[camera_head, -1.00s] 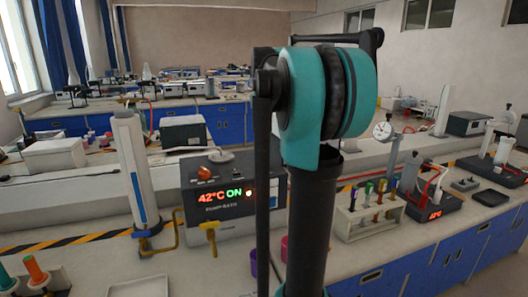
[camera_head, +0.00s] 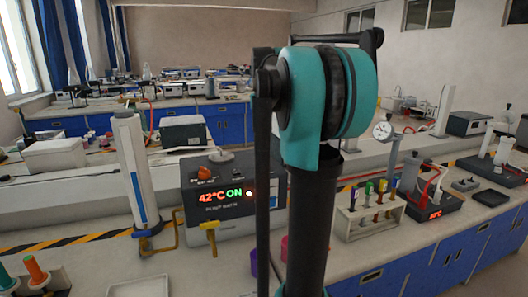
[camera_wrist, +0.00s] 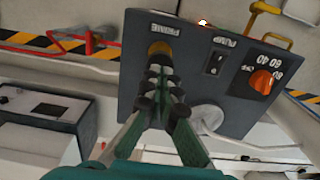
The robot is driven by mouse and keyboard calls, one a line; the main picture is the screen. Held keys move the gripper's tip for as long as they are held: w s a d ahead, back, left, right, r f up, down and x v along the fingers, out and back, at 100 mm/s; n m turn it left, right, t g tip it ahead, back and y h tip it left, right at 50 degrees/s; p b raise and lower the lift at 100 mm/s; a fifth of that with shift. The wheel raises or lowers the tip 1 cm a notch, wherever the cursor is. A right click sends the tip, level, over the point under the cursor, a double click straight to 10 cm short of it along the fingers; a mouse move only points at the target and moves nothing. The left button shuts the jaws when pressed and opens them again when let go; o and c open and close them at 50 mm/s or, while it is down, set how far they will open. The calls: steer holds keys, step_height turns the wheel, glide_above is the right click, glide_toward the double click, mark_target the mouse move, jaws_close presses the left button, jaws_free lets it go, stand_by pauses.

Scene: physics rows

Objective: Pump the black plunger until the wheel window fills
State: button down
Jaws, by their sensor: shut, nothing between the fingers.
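The pump bath (camera_head: 222,215) stands on the bench in the head view, its front display reading 42°C ON. Its grey top panel (camera_wrist: 215,52) fills much of the wrist view, with PRIME and PUMP labels. A brass-coloured collar (camera_wrist: 159,48) sits at the PRIME label. My gripper (camera_wrist: 160,72) is shut and empty, its dark fingertips over the panel just below that collar in the picture. I cannot tell whether they touch anything. The black plunger cannot be made out apart from the dark fingers. I cannot make out the wheel window. In the head view my arm hides my gripper.
An orange knob (camera_wrist: 262,81), a black switch (camera_wrist: 214,63) and a white round part (camera_wrist: 206,119) are on the panel. A yellow tap (camera_head: 210,236) projects in front. A tall white column (camera_head: 134,170) stands left; a tube rack (camera_head: 368,215) stands right.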

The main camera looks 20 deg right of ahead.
mark_target(264, 151)
steer(key=shift+f, duration=0.1)
stand_by(0.3)
steer(key=shift+f, duration=1.85)
steer(key=shift+r, duration=1.95)
steer(key=shift+f, duration=0.15)
steer(key=shift+f, duration=1.8)
steer(key=shift+r, duration=1.95)
